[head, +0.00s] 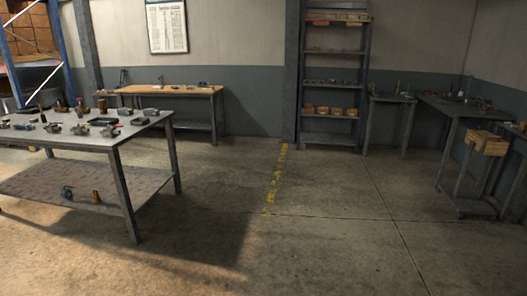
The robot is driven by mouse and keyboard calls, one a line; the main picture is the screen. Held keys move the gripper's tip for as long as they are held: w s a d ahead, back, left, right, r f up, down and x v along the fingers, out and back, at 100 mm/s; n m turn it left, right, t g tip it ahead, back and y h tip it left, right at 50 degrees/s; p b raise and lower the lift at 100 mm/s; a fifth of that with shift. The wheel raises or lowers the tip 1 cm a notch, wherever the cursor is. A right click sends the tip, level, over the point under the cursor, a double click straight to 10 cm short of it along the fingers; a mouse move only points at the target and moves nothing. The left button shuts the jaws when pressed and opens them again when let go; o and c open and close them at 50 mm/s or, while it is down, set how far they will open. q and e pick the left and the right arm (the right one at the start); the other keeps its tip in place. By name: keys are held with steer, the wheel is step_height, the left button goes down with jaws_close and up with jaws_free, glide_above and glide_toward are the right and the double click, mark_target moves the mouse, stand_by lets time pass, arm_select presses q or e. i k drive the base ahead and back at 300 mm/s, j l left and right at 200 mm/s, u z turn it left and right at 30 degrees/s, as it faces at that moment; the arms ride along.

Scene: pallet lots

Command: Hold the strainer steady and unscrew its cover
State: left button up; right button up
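Several small metal fittings stand and lie on the grey workbench (135,131) at the left. They include a grey fitting (81,129), another fitting with a red part (110,131) and a brass-coloured piece (101,104). The strainer may be among them, but they are too small to tell which one it is, and no cover can be made out. Neither of my grippers is in view.
A wooden-topped bench (165,89), a shelf rack (333,67) and side tables (450,105) line the walls. The middle floor (320,220) is clear.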

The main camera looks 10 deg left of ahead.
mark_target(103, 109)
steer(key=i+z, duration=0.15)
steer(key=i, duration=2)
